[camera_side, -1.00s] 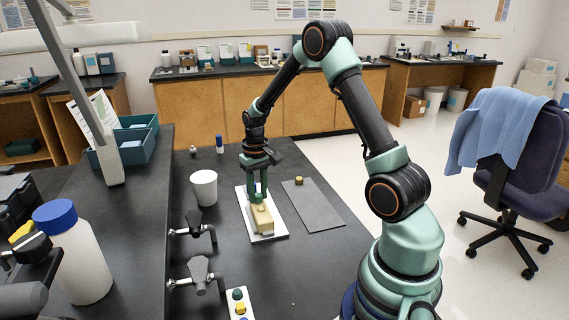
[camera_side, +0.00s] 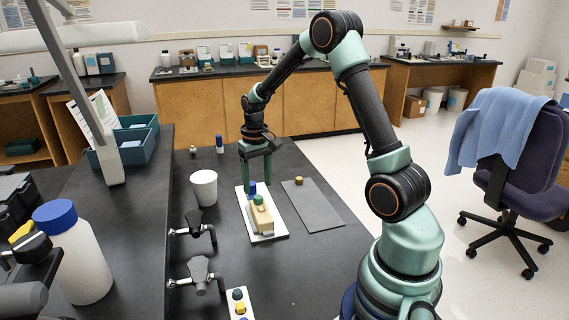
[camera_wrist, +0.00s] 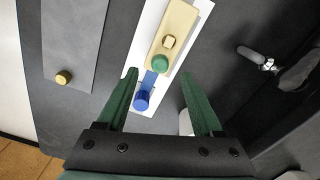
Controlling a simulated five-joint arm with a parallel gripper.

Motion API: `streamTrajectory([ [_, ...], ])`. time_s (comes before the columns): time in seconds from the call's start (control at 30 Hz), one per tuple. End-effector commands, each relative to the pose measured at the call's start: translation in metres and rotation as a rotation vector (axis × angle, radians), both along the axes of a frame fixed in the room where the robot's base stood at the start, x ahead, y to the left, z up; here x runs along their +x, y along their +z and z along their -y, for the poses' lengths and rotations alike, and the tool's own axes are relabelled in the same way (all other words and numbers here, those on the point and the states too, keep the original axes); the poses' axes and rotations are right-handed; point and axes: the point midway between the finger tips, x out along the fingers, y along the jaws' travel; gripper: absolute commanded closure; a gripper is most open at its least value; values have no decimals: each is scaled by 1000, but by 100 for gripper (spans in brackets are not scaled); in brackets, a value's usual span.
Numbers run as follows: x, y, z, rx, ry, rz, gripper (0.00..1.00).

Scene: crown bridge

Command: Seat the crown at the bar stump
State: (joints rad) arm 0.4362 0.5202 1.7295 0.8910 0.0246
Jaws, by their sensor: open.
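A tan block (camera_side: 262,218) lies on a white plate (camera_side: 281,235). A round green piece (camera_side: 258,199) sits on the block's far end; it also shows in the wrist view (camera_wrist: 160,63). I cannot tell which piece is the crown. My gripper (camera_side: 256,186) is open, above the plate's far end. Its fingertips (camera_wrist: 160,74) are spread wide with nothing held.
A gold cylinder (camera_side: 299,181) stands on a grey mat (camera_side: 318,212) to the right. A white cup (camera_side: 204,188) stands left of the plate. Metal taps with dark handles (camera_side: 200,270) are at the near left. The dark bench is clear between cup and plate.

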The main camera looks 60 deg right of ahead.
Motion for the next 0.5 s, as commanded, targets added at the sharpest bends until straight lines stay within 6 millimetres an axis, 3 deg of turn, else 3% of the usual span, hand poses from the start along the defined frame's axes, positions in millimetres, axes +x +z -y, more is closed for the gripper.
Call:
streamTrajectory([
  [0.2, 1, 46, 0, -2, 0, 4, 32],
  [0.5, 0, 76, 0, 0, 0, 0, 32],
])
